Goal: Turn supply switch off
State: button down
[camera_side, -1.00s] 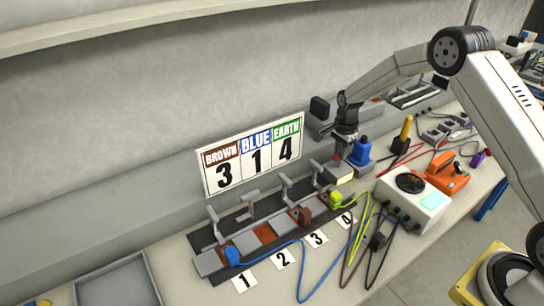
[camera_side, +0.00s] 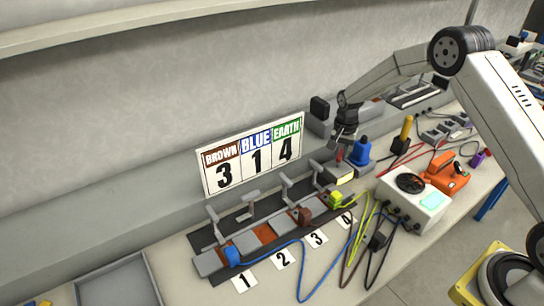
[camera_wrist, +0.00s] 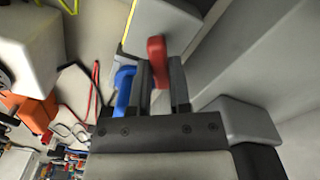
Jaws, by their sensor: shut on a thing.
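The supply switch shows as a red lever (camera_wrist: 157,50) on a light grey box (camera_wrist: 168,22) in the wrist view. In the side view a small red part (camera_side: 339,155) shows just under my gripper (camera_side: 343,146), at the right end of the grey terminal row. My gripper (camera_wrist: 160,72) is shut on the red lever, with one dark finger on each side of it. The fingers hide part of the lever. In the side view the hand covers most of the switch, so its exact angle cannot be told.
A blue object (camera_side: 360,152) stands just right of my gripper. The terminal row (camera_side: 270,235) with blue, brown and yellow-green wires runs to the left. A white tester box (camera_side: 412,200) and an orange device (camera_side: 447,174) stand on the right. A number sign (camera_side: 254,155) leans behind.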

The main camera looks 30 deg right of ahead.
aim_at(341, 153)
jog(key=n, duration=0.5)
jog(key=shift+n, duration=0.3)
jog(key=n, duration=0.6)
jog(key=shift+r, duration=0.1)
jog(key=shift+w, duration=0.1)
jog(key=c, duration=0.6)
grip_release()
jog(key=shift+o, duration=0.2)
jog(key=shift+r, duration=3.85)
